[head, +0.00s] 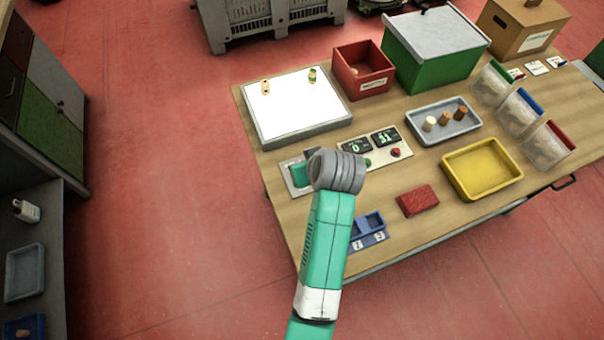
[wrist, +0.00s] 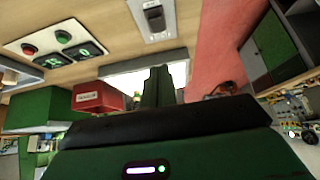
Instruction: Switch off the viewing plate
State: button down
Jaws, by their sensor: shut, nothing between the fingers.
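The viewing plate (head: 297,104) is a grey-framed panel at the table's left end, its top bright white and lit. It also shows white behind my fingers in the wrist view (wrist: 126,80). A switch (wrist: 154,17) with a dark rocker sits on a pale base plate at the top of the wrist view; which way the rocker is tipped I cannot tell. In the head view its base plate (head: 290,187) is partly covered by my arm. My gripper (wrist: 159,73) is shut and empty, apart from the switch in the wrist view. Its fingertips are hidden in the head view.
Two corks (head: 265,87) (head: 312,75) stand on the viewing plate. Beside the switch is a counter panel (head: 376,150) with two displays and green and red buttons. A red box (head: 362,70), grey cork tray (head: 443,120), yellow tray (head: 481,169) and red block (head: 418,200) stand further right.

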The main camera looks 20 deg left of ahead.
jog(key=b+x, duration=0.1)
jog(key=x, duration=0.8)
jog(key=shift+s+b, duration=0.1)
jog(key=shift+b, duration=0.25)
notch_tip(320, 180, down, 4)
jog(key=shift+d+f, duration=0.15)
jog(key=shift+d+f+b, duration=0.1)
jog(key=shift+b, duration=0.25)
